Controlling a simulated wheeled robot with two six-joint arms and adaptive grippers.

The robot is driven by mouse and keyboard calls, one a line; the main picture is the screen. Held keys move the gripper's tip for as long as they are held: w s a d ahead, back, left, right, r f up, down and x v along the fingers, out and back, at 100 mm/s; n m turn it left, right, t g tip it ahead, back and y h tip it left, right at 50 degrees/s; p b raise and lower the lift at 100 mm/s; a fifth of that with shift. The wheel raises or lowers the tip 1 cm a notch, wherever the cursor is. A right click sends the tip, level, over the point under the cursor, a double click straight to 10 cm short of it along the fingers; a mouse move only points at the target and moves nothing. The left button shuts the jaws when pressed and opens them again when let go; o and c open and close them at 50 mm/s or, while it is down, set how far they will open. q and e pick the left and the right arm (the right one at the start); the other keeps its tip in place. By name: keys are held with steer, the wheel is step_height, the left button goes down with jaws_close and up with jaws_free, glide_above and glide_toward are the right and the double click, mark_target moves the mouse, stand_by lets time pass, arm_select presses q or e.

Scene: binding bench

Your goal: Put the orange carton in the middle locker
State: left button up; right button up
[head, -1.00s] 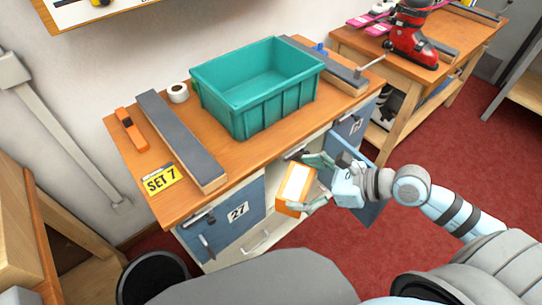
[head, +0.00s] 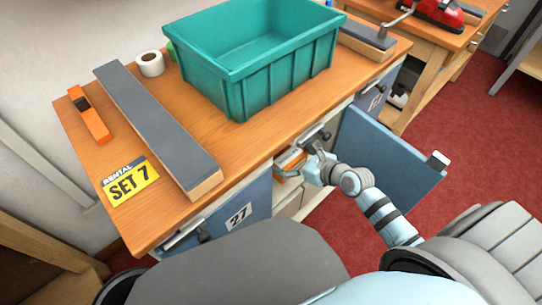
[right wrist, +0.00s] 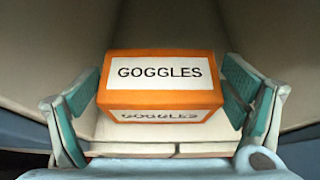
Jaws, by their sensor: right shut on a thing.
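The orange carton (head: 288,158) has a white label and sits in the opening of the middle locker, under the bench top. In the right wrist view the carton (right wrist: 160,98) reads GOGGLES. My right gripper (head: 294,168) has its teal-padded fingers (right wrist: 160,105) on both sides of the carton and is shut on it. Pale locker walls surround them. I cannot tell whether the carton touches the locker floor. The middle locker's blue door (head: 388,160) stands wide open to the right of my arm. My left gripper is not in view.
The locker door marked 27 (head: 240,212) is shut on the left. A teal crate (head: 262,85), a long grey-topped block (head: 155,125), a tape roll (head: 150,63) and an orange tool (head: 89,114) stand on the bench. The bench's front edge overhangs the locker opening.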

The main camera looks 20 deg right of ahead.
steer(key=w+a+b, duration=0.2)
steer(key=w+a, duration=0.1)
steer(key=w, duration=0.4)
steer(key=f+b, duration=0.1)
steer(key=f, duration=0.1)
steer(key=f+b, duration=0.3)
steer(key=f, duration=0.2)
steer(key=shift+w+d, duration=0.1)
steer(key=shift+d, duration=0.15)
steer(key=shift+w+f+b, duration=0.2)
steer(key=shift+b, duration=0.25)
steer(key=shift+a, duration=0.1)
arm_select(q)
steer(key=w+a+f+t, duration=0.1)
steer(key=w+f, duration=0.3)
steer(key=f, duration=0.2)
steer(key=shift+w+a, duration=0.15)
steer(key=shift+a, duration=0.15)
arm_select(e)
steer(key=shift+r, duration=0.2)
steer(key=shift+f, duration=0.15)
steer(key=o, duration=1.1)
